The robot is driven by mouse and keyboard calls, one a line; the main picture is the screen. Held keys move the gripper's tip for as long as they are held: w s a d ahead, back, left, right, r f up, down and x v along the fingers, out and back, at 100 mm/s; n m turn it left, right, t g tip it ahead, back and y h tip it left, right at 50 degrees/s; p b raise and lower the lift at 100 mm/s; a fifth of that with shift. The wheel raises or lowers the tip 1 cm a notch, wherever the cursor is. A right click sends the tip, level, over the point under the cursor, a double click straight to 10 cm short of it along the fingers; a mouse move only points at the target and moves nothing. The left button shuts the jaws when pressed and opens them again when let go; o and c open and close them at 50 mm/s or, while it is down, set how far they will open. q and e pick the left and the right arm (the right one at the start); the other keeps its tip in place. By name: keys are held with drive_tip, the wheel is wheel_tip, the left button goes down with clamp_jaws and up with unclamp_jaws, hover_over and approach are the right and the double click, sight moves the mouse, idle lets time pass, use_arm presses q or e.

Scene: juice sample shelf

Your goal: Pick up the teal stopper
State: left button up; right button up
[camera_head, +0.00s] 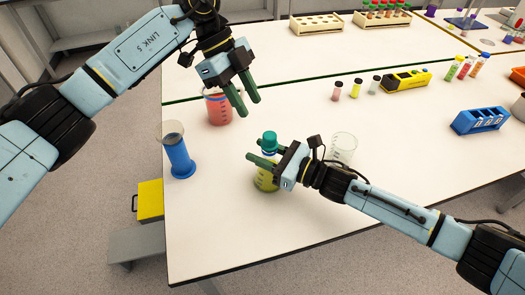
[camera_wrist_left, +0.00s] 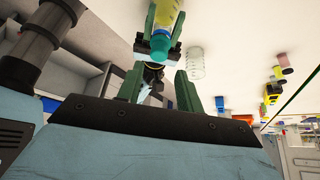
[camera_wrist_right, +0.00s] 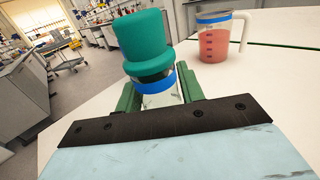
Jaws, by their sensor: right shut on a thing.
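The teal stopper (camera_head: 270,139) sits in the neck of a bottle of yellow-green liquid (camera_head: 265,180) on the white table. The stopper fills the upper middle of the right wrist view (camera_wrist_right: 142,40) and also shows in the left wrist view (camera_wrist_left: 163,50). My right gripper (camera_head: 262,158) is shut on the bottle's upper part, just below the stopper, with a finger on each side. My left gripper (camera_head: 250,98) is open and empty, above and behind the bottle, apart from the stopper. Its two green fingers are spread in the left wrist view (camera_wrist_left: 158,90).
A jug of red liquid (camera_head: 218,108) stands behind the bottle, close below my left gripper. A blue cylinder (camera_head: 179,155) is at the left edge. An empty glass beaker (camera_head: 343,148) stands right of the bottle. Small vials (camera_head: 356,87) and a yellow box (camera_head: 406,80) are farther back.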

sight(268, 136)
use_arm(q)
drive_tip(key=shift+o, duration=1.4)
drive_tip(key=shift+d, duration=0.1)
drive_tip(key=shift+o, duration=1.2)
drive_tip(key=s+d+f+m+h, duration=0.1)
drive_tip(key=d+m+h, duration=0.2)
drive_tip(key=d, duration=0.5)
drive_tip(key=shift+m+t, duration=0.4)
drive_tip(key=shift+m, duration=0.5)
drive_tip(key=s+d+r+m+t+h, duration=0.2)
drive_tip(key=d+r+m+t+h, duration=0.25)
drive_tip(key=d+h, duration=0.2)
drive_tip(key=s+d+r+m+t+h, duration=0.1)
drive_tip(key=d+r+m+t+h, duration=0.35)
drive_tip(key=d, duration=0.35)
drive_tip(key=a+f+n+t+y, duration=0.3)
drive_tip(key=a+n+t+y, duration=0.5)
drive_tip(key=t+y, duration=0.6)
drive_tip(key=s+a+f+m+g+y, duration=0.4)
drive_tip(key=s+a+f+g+y, duration=0.35)
drive_tip(key=f, duration=0.25)
drive_tip(key=shift+g+y, duration=0.35)
drive_tip(key=x, duration=1.2)
drive_tip(key=shift+f, duration=0.15)
